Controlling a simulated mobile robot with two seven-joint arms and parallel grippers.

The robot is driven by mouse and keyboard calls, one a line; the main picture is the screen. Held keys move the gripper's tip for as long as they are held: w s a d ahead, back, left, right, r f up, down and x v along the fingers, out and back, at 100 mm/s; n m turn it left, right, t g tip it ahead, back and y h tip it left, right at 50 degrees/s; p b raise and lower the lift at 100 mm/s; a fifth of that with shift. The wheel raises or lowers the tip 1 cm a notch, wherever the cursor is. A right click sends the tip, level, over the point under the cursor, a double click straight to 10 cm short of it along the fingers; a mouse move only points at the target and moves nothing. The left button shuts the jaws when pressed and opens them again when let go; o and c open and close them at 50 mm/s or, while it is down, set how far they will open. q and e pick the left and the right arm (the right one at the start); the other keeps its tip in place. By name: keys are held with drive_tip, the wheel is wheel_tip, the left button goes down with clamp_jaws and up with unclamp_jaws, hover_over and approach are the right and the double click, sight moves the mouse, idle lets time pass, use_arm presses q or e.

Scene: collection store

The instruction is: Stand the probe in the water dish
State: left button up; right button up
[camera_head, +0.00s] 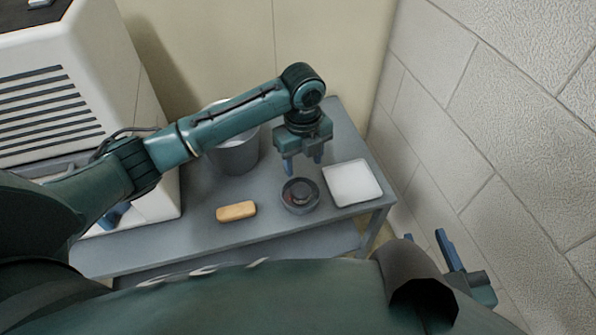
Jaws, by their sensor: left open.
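The water dish (287,206) is a small dark grey round bowl on the grey table, near the middle of its right half. A dark round piece (301,198) shows inside the dish; seen from above, it looks like the top of the probe, but I cannot tell its full shape or how it is seated. My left gripper (303,167) points down just behind the dish, its blue fingers apart with nothing between them. My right gripper (428,246) is off the table at the lower right, its blue fingers spread and empty.
A white square tray (353,183) lies right of the dish. A tan block (236,211) lies to the left. A grey bucket (236,157) stands behind, partly hidden by my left arm. A white vented cabinet (60,110) is at left, and a block wall (510,130) at right.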

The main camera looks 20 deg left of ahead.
use_arm(q)
drive_tip(key=s+d+f+n+t+h, duration=0.55)
drive_tip(key=s+d+n, duration=0.2)
drive_tip(key=d, duration=0.25)
drive_tip(key=s+a+r+n+t, duration=0.8)
drive_tip(key=r+n+t, duration=0.1)
drive_tip(key=r+n, duration=0.3)
drive_tip(key=shift+s+n+t, duration=0.3)
drive_tip(key=shift+n+t, duration=0.05)
drive_tip(key=shift+n, duration=0.4)
drive_tip(key=shift+a, duration=0.1)
